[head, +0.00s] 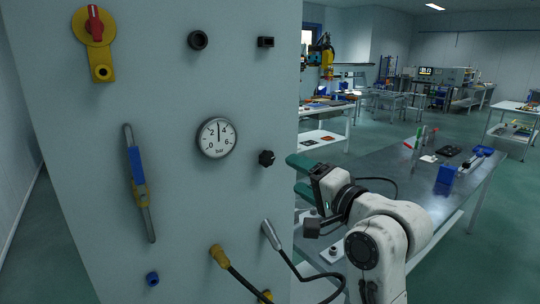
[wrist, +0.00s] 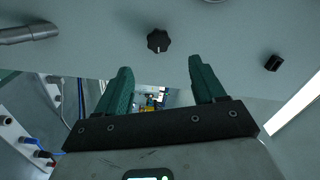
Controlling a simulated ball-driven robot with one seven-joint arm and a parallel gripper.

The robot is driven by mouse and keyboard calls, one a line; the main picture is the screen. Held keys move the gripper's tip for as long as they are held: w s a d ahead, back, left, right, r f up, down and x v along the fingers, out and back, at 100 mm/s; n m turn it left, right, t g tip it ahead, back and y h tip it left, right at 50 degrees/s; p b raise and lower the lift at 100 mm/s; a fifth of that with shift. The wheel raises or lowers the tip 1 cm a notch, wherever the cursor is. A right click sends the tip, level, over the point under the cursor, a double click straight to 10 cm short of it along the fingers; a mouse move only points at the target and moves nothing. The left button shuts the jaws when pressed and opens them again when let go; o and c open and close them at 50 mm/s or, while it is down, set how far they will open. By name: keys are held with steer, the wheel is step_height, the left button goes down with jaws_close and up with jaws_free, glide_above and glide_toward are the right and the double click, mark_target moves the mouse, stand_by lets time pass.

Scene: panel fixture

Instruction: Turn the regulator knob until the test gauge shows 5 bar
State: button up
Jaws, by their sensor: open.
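The test gauge (head: 217,137) is a round white dial marked 0, 2, 4 and 6 bar on the grey panel. Its needle points nearly straight up, between 2 and 4, at about 3. The regulator knob (head: 266,158) is a small black lobed knob to the right of the gauge, near the panel's right edge. In the wrist view, the knob (wrist: 158,41) lies ahead of the fingertips, roughly centred between them. My gripper (head: 296,174) has green fingers, spread open and empty, just right of and slightly below the knob. The wrist view shows my gripper (wrist: 160,64) apart from the knob.
The panel (head: 80,200) also carries a red-and-yellow rotary switch (head: 94,25), a blue-and-yellow slide on a rail (head: 136,168), a metal lever or plug (head: 271,235) with a black cable, and a yellow hose fitting (head: 218,256). A steel workbench (head: 400,175) stands right of the panel.

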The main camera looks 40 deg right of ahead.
mark_target(268, 159)
steer(key=w+m+p, duration=0.2)
steer(key=w+m, duration=0.3)
steer(key=m, duration=0.1)
steer(key=w+m+p, duration=0.1)
steer(key=w+m, duration=0.5)
steer(key=shift+p, duration=0.4)
steer(key=c, duration=1.1)
